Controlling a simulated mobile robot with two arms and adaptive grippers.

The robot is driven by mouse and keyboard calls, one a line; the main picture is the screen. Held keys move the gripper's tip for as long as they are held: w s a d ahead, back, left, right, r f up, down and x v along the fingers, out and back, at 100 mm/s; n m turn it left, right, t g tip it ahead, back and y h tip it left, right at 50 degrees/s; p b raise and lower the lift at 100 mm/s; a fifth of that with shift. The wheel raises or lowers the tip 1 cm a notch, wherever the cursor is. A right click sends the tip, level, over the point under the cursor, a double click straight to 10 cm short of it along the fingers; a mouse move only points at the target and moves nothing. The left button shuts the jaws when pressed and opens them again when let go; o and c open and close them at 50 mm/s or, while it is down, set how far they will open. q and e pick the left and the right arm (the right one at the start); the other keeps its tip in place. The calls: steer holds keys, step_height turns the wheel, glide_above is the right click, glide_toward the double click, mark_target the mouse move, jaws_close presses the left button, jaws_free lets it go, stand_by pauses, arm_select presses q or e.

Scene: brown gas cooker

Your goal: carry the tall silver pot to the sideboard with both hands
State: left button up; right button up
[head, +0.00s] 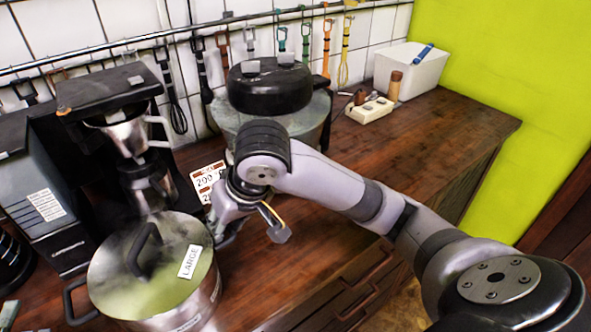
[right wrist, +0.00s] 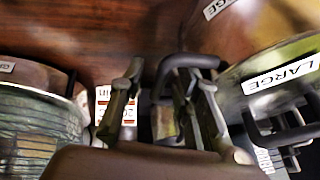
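The tall silver pot (head: 150,270) stands at the lower left of the head view on a wooden counter, its lid on, with a black lid handle and a "LARGE" label. It also shows at the right of the right wrist view (right wrist: 240,95). My right gripper (head: 225,225) is just right of the pot. In the right wrist view my right gripper (right wrist: 163,105) has its fingers spread apart. A black side handle (right wrist: 190,62) of the pot shows between and behind the fingers; I cannot tell whether they touch it. My left gripper is not in view.
A coffee machine (head: 115,95) stands behind the pot. A large lidded vessel (head: 270,88) stands at the back, beyond my right arm. The wooden counter (head: 440,130) is clear toward the right.

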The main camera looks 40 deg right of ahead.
steer(key=o, duration=0.7)
steer(key=v, duration=1.2)
steer(key=shift+w, duration=0.1)
